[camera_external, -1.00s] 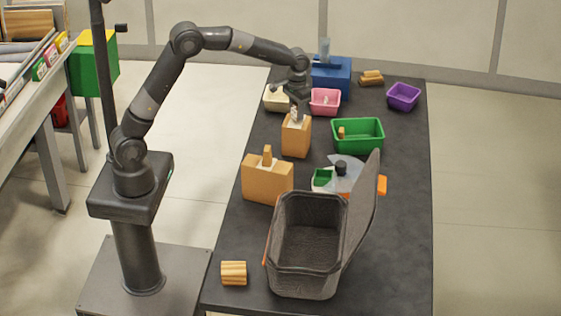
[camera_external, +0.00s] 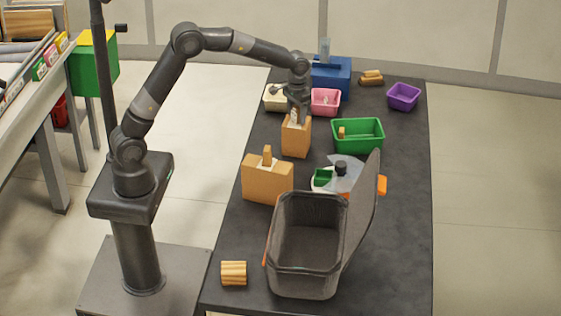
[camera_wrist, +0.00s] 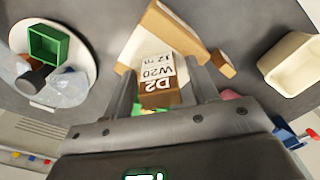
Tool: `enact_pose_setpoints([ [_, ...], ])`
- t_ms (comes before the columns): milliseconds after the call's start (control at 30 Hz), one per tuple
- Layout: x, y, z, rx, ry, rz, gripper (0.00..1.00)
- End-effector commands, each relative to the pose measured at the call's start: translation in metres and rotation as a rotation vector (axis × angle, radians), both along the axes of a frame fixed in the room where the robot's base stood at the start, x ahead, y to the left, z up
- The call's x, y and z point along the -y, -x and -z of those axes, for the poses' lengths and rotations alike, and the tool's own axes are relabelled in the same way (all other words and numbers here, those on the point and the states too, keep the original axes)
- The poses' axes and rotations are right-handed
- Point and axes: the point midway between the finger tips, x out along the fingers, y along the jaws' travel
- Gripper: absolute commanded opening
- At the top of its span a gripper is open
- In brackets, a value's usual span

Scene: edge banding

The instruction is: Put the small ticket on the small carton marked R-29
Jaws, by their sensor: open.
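My gripper (camera_external: 297,112) is low over the top of a small tan carton (camera_external: 296,142) in the external view. A whitish piece shows at the carton's top, partly hidden by the gripper. In the wrist view my gripper (camera_wrist: 162,90) is open, with its fingers either side of a brown piece with white, printed faces (camera_wrist: 158,82); I read "D2" and "W20" on it. I cannot tell whether this is the ticket, or whether the fingers touch it. A wider tan carton (camera_external: 266,182) with a small upright block on top stands nearer the camera. No R-29 mark is readable.
An open dark bin (camera_external: 306,245) with a raised lid stands at the front. A plate with a small green box (camera_wrist: 48,45) lies near the cartons. Green (camera_external: 358,146), pink (camera_external: 325,108), cream (camera_wrist: 291,65) and purple (camera_external: 403,103) trays stand beyond. The right table edge is clear.

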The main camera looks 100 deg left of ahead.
Motion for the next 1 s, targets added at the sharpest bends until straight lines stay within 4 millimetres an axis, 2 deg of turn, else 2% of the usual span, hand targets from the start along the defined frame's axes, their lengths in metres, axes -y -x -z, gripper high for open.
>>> enact_pose_setpoints([
  [167, -0.001, -0.001, -0.024, 0.004, -0.004, 0.0, 0.54],
  [400, 0.0, -0.001, -0.077, 0.004, -0.003, -0.001, 0.54],
  [600, 0.0, -0.001, -0.108, 0.003, -0.001, 0.0, 0.54],
  [767, 0.0, 0.0, -0.12, 0.001, -0.001, 0.0, 0.54],
  [1000, 0.003, 0.001, -0.124, 0.004, -0.003, 0.006, 0.54],
])
